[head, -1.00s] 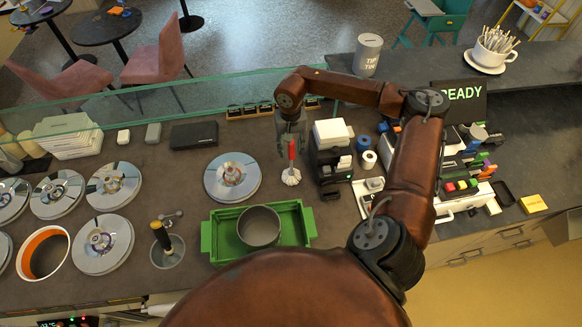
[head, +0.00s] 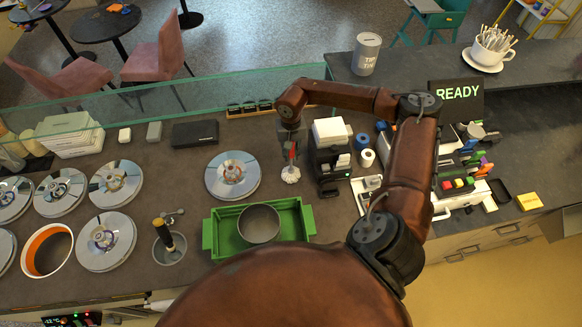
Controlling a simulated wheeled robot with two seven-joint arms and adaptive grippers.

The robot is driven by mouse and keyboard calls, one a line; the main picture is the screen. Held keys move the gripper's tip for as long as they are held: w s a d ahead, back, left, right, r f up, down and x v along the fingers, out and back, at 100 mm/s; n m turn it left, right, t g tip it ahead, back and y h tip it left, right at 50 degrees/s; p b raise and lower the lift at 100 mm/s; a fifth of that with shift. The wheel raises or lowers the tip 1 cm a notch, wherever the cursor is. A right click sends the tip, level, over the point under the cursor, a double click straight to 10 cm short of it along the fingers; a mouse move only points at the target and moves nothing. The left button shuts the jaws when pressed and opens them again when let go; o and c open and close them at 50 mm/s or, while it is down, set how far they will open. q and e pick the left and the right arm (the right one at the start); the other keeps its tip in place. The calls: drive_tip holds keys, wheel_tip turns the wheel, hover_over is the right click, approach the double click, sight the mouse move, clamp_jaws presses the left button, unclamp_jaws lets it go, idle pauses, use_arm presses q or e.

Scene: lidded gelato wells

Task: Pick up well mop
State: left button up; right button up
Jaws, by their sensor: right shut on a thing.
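The well mop (head: 290,174) has a red handle and a white, fringed head. It stands upright behind the green tray, its head at or just above the dark counter; I cannot tell which. My right gripper (head: 291,149) points down from above and is shut on the mop's red handle, hiding most of it. My left gripper is out of view.
A lidded well (head: 232,176) lies left of the mop. A black machine (head: 328,160) stands close on its right. A glass guard (head: 180,105) runs behind. More lids lie at left.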

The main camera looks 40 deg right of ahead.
clamp_jaws()
idle(0.4)
